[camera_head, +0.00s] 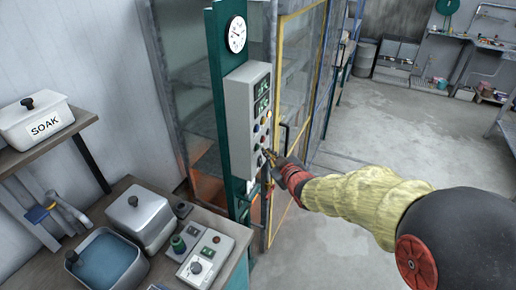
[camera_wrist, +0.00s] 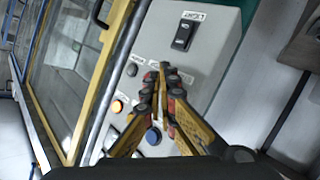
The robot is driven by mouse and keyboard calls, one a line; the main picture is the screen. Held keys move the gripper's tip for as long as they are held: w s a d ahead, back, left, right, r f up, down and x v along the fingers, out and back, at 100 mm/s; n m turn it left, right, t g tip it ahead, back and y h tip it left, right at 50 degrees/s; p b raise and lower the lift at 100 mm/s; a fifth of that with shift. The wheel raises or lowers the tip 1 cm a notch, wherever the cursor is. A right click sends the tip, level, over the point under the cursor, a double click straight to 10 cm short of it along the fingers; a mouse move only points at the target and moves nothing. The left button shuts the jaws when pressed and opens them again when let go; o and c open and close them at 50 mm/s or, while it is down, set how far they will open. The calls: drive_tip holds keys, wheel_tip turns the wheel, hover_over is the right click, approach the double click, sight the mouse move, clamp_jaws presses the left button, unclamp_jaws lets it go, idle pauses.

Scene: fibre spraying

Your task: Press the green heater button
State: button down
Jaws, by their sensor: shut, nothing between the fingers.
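The grey control box (camera_head: 240,110) is mounted on a green post, with two small displays at the top and a column of buttons below. In the wrist view its face (camera_wrist: 215,70) shows a black rocker switch (camera_wrist: 184,35), an orange lit button (camera_wrist: 117,106), a blue button (camera_wrist: 153,136) and a dark button (camera_wrist: 131,70). I cannot make out a green button; the fingers cover part of the face. My gripper (camera_head: 267,154) is shut and empty, its tips (camera_wrist: 164,68) at the lower part of the face. I cannot tell whether they touch it.
A yellow-framed glass door (camera_head: 297,75) with a handle stands just right of the box. A round gauge (camera_head: 237,34) is above it. A bench at lower left holds a metal pot (camera_head: 141,215), a blue-filled basin (camera_head: 105,262) and a small control unit (camera_head: 205,258). Floor at right is open.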

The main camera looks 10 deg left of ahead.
drive_tip(key=shift+d, duration=0.1)
drive_tip(key=d, duration=0.1)
drive_tip(key=s+d, duration=0.1)
drive_tip(key=d, duration=0.1)
drive_tip(key=d+p, duration=0.1)
drive_tip(key=shift+s+d, duration=0.25)
drive_tip(key=shift+s, duration=0.1)
drive_tip(key=shift+f, duration=0.1)
idle(0.6)
